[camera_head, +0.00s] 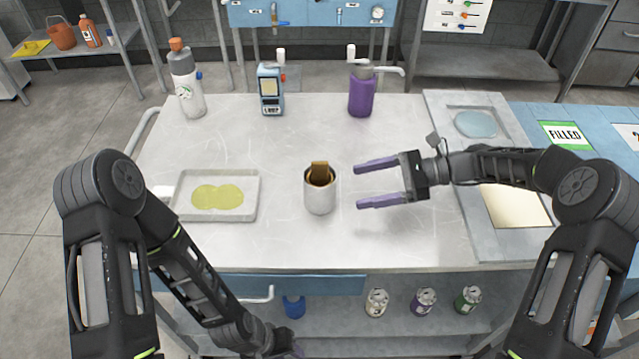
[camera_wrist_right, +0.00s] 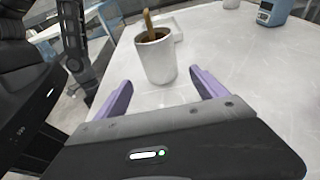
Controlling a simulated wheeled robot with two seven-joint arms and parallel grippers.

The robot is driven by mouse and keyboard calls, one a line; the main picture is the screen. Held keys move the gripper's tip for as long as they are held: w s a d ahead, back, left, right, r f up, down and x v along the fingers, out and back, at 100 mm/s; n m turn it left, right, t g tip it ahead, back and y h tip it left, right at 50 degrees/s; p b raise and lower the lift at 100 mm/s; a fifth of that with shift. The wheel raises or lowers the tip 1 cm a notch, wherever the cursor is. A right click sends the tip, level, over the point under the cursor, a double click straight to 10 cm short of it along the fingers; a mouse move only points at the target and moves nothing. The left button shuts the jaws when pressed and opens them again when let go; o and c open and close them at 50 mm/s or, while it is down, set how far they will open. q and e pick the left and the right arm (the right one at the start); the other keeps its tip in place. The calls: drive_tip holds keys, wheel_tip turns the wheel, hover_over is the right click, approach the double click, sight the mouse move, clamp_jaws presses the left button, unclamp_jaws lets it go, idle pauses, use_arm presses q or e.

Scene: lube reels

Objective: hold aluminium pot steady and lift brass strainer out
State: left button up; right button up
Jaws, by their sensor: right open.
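The aluminium pot (camera_head: 319,200) stands upright near the middle of the table. The brass strainer (camera_head: 319,173) sits inside it, with its brown upper part showing above the rim; its lower part is hidden. In the right wrist view the pot (camera_wrist_right: 156,62) stands ahead of the fingers, with the strainer's handle (camera_wrist_right: 148,23) sticking up. My right gripper (camera_head: 366,182) is open and empty, to the right of the pot, its purple fingers pointing at it and apart from it. My left gripper (camera_head: 285,352) is low at the bottom edge, partly cut off, in front of the table.
A shallow tray (camera_head: 251,205) with a yellow-green patch lies left of the pot. A white bottle (camera_head: 188,95), a blue device (camera_head: 270,92) and a purple dispenser (camera_head: 361,95) stand along the back. Several cans are on the shelf below. The table around the pot is clear.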

sight(325, 193)
drive_tip(key=shift+b+x, duration=1.1)
drive_tip(key=shift+x, duration=3.85)
drive_tip(key=shift+c, duration=0.2)
